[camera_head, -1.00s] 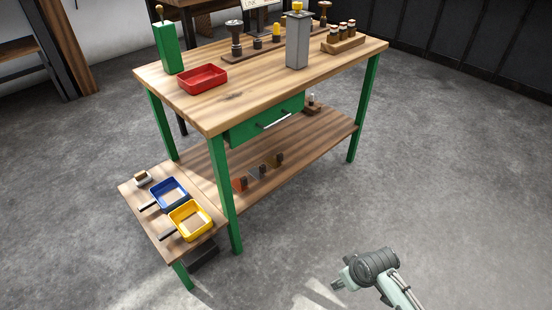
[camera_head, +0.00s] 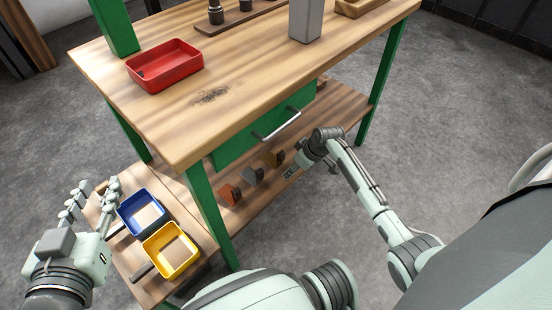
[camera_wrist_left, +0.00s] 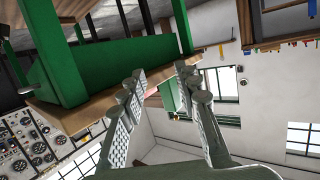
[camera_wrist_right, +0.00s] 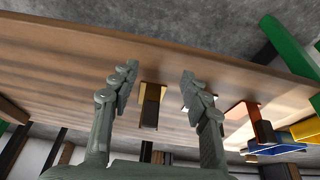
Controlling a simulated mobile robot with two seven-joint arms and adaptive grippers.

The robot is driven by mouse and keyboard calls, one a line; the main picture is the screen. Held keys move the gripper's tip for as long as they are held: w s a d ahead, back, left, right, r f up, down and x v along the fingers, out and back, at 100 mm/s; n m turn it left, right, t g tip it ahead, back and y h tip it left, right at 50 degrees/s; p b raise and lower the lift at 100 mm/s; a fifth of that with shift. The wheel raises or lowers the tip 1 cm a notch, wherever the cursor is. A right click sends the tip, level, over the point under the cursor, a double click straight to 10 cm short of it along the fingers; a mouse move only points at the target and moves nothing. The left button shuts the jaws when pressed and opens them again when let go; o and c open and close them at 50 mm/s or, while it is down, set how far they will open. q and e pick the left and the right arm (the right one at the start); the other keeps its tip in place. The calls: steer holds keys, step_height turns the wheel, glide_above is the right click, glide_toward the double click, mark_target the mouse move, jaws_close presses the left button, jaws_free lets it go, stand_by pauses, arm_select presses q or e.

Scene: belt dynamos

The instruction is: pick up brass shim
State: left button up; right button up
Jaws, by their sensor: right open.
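The brass shim, as a tan-gold plate with a dark block (camera_head: 272,158), stands on the lower shelf, last in a row beside a grey piece (camera_head: 251,176) and an orange piece (camera_head: 230,193). In the right wrist view the brass shim (camera_wrist_right: 153,90) shows beyond and between my open fingers, nearer the left finger. My right gripper (camera_wrist_right: 159,76) is open and empty; in the head view it (camera_head: 293,168) is over the shelf's front edge, just right of the brass shim. My left gripper (camera_head: 92,196) is open and empty at the far left, also seen in its wrist view (camera_wrist_left: 162,75).
The green drawer (camera_head: 265,130) with its handle (camera_head: 276,127) hangs above the shelf row. A table leg (camera_head: 210,213) stands left of it. Blue (camera_head: 141,212) and yellow trays (camera_head: 171,250) sit on the low side shelf. A red tray (camera_head: 165,65) is on the tabletop.

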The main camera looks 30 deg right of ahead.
mark_target(280, 159)
steer(key=shift+w+a, duration=0.2)
steer(key=shift+w, duration=0.4)
steer(key=w, duration=0.1)
steer(key=w+a+b, duration=0.1)
steer(key=w, duration=0.2)
steer(key=shift+w+a, duration=0.3)
steer(key=shift+w, duration=0.1)
steer(key=shift+w+f+b, duration=0.1)
steer(key=shift+f+b, duration=0.25)
steer(key=shift+f, duration=0.1)
arm_select(q)
steer(key=d+r+t+h, duration=0.3)
steer(key=d+r+t, duration=0.1)
steer(key=r, duration=0.5)
steer(key=shift+s, duration=0.15)
arm_select(e)
steer(key=shift+f, duration=0.1)
arm_select(q)
steer(key=shift+d, duration=0.1)
arm_select(e)
jaws_close()
